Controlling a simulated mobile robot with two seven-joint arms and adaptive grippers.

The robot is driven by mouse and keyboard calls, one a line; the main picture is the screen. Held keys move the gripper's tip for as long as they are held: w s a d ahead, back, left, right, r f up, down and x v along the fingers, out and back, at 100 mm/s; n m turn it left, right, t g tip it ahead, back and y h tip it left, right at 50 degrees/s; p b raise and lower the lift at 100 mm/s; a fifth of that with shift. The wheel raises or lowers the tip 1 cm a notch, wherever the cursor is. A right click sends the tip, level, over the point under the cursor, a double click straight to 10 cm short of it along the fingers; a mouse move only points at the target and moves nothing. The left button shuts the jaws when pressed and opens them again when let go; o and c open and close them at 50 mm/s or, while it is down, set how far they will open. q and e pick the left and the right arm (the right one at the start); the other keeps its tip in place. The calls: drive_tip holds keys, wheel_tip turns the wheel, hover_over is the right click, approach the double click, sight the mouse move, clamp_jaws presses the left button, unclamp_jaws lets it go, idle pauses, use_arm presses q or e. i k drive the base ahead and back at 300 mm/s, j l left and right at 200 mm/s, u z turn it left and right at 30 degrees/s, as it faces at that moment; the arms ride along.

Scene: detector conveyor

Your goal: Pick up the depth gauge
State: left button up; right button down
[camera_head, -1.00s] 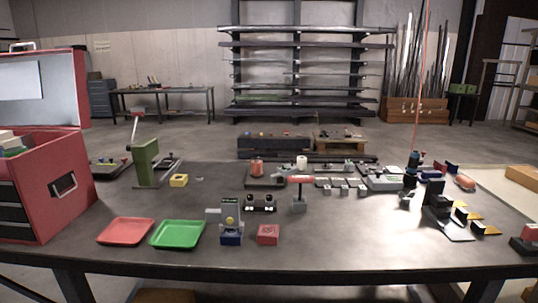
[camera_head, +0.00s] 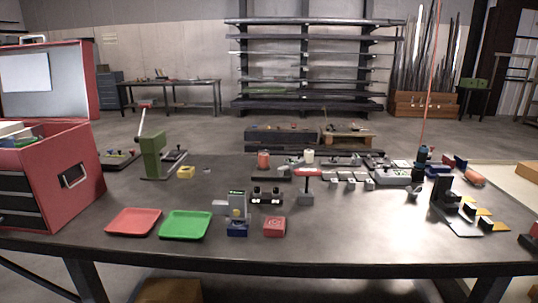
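No depth gauge can be picked out for certain at this size. A small grey upright device with a lit greenish display (camera_head: 237,204) stands on a blue block (camera_head: 237,229) near the front middle of the workbench (camera_head: 340,235). A T-shaped piece with a red bar on top (camera_head: 310,173) and a grey block base stands behind it to the right. A dark piece with two round white-lit ends (camera_head: 267,195) sits between them. Neither of my grippers is in view.
A red tray (camera_head: 134,222) and a green tray (camera_head: 186,225) lie front left, beside a red toolbox (camera_head: 75,177). A red box (camera_head: 274,226) is at front middle. A green press (camera_head: 153,158) stands behind the trays. A black stand (camera_head: 447,206) is at right.

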sight(237, 200)
drive_tip(key=i+j, duration=0.6)
drive_tip(key=i+l+z, duration=0.5)
drive_tip(key=l, duration=0.15)
drive_tip(key=l+u, duration=0.25)
drive_tip(key=k+j, duration=0.15)
drive_tip(key=j, duration=0.15)
drive_tip(key=k+j, duration=0.15)
drive_tip(key=j, duration=0.15)
drive_tip(key=i+l+z, duration=0.25)
